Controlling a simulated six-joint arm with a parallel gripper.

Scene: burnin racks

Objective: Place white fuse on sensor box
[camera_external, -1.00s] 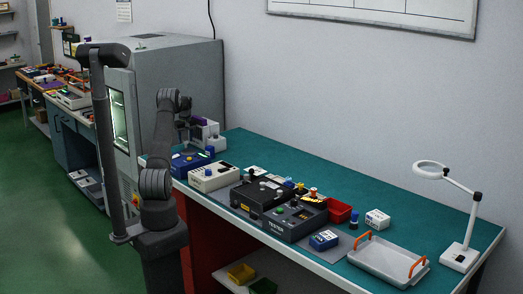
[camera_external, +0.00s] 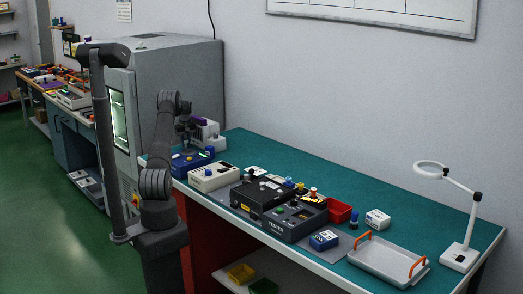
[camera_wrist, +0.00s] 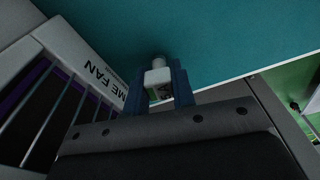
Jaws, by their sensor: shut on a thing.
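My gripper (camera_wrist: 159,88) is shut on a small white piece (camera_wrist: 158,79) with a pale round end, seen between the two blue fingers in the wrist view. It looks like the white fuse. Teal bench top lies beyond it, with a fan unit marked "ME FAN" (camera_wrist: 92,62) close on the left. In the external view my gripper (camera_external: 184,138) is small and dark above the blue box (camera_external: 192,161), in front of the white and purple unit (camera_external: 207,134). The fuse is too small to tell there. I cannot tell which box is the sensor box.
A cream box (camera_external: 213,178) stands right of the blue box. Black tester units (camera_external: 292,219), a red bin (camera_external: 339,211), a small white box (camera_external: 377,219), a tray (camera_external: 388,262) and a lamp (camera_external: 459,257) are farther right. The back of the bench (camera_external: 290,163) is clear.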

